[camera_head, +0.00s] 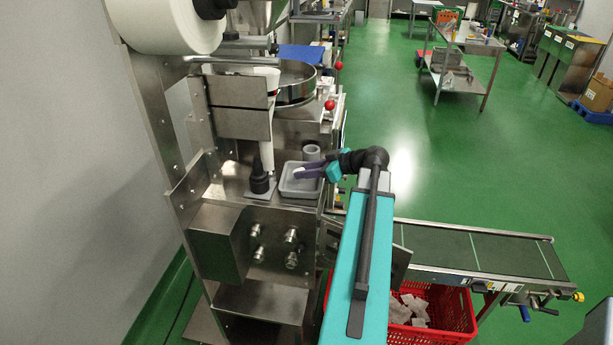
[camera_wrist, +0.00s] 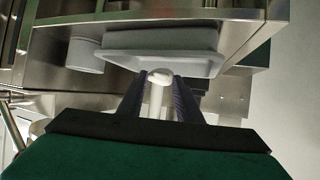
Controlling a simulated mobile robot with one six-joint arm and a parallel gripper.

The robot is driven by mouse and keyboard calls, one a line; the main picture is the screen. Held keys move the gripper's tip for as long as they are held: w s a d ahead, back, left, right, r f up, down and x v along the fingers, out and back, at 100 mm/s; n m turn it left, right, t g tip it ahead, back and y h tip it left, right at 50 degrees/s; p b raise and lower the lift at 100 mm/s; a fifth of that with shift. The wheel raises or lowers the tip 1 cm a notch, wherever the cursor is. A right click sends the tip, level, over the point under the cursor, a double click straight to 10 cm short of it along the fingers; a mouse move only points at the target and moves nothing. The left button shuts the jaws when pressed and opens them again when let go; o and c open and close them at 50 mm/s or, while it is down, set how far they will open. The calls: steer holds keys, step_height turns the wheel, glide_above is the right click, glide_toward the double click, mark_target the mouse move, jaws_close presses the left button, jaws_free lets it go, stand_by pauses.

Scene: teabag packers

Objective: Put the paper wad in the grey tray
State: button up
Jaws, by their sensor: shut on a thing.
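The grey tray (camera_head: 299,195) is a shallow square dish on the steel machine ledge in the head view. It also shows in the wrist view (camera_wrist: 158,62), just past my fingertips. My gripper (camera_head: 302,172) reaches in from the right, with its dark fingers over the tray. The paper wad (camera_wrist: 160,78) is small and white, and my gripper (camera_wrist: 160,95) is shut on it between the fingertips in the wrist view. In the head view the wad shows as a small pale spot at the fingertips. I cannot tell its exact height above the tray floor.
A grey cup (camera_head: 312,152) stands right behind the tray. A black-tipped nozzle (camera_head: 259,180) on a grey plate stands to its left. A conveyor (camera_head: 470,250) runs off to the right. A red crate (camera_head: 440,315) with white packets sits below. Steel machine walls stand close by.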

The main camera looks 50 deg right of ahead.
steer(key=shift+f+p, duration=0.5)
steer(key=shift+f, duration=0.8)
steer(key=shift+f, duration=0.15)
steer(key=o, duration=1)
steer(key=shift+r, duration=0.25)
steer(key=shift+s, duration=0.2)
steer(key=b+v, duration=0.3)
steer(key=v, duration=0.8)
steer(key=shift+s+d+r, duration=0.1)
steer(key=shift+s+r, duration=0.1)
steer(key=shift+s, duration=0.05)
